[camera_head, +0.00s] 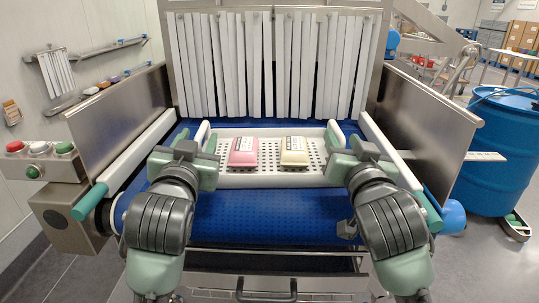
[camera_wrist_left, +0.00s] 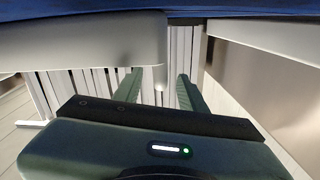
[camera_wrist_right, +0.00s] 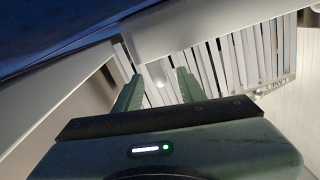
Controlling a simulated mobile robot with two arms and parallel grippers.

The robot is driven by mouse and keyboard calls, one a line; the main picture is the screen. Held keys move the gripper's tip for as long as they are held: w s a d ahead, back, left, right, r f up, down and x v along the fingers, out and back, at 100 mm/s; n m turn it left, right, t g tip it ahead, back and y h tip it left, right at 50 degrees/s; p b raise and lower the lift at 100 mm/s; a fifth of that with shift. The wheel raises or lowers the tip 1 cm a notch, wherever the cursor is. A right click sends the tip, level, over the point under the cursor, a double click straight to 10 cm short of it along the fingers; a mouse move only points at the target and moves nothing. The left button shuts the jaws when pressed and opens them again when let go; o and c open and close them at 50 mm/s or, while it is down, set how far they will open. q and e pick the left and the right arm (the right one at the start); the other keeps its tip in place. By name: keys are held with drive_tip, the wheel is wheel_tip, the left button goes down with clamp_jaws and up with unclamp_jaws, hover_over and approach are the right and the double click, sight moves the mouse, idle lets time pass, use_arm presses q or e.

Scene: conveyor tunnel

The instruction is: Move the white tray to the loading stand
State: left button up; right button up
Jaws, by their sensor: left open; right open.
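The white tray (camera_head: 262,179), with a perforated floor, lies on the blue conveyor belt in front of the strip curtain. It holds a pink pack (camera_head: 244,152) and a pale yellow pack (camera_head: 294,152). My left gripper (camera_head: 208,141) is open at the tray's left end. My right gripper (camera_head: 334,141) is open at its right end. In the left wrist view, a white wall (camera_wrist_left: 90,45) lies just beyond the open fingers (camera_wrist_left: 160,85). The right wrist view shows a similar white wall (camera_wrist_right: 200,22) beyond the fingers (camera_wrist_right: 158,88). Finger contact with the tray cannot be told. I cannot identify the loading stand.
The strip curtain (camera_head: 270,65) hangs behind the tray. Metal side panels (camera_head: 412,115) and white rails (camera_head: 390,150) flank the belt (camera_head: 265,215). A button box (camera_head: 42,160) stands left and a blue barrel (camera_head: 495,150) right. The belt in front of the tray is clear.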

use_arm(q)
drive_tip(key=shift+w, duration=1.25)
use_arm(e)
drive_tip(key=shift+w, duration=1.25)
use_arm(q)
clamp_jaws()
use_arm(e)
clamp_jaws()
drive_tip(key=shift+a, duration=0.1)
drive_tip(key=shift+r, duration=0.1)
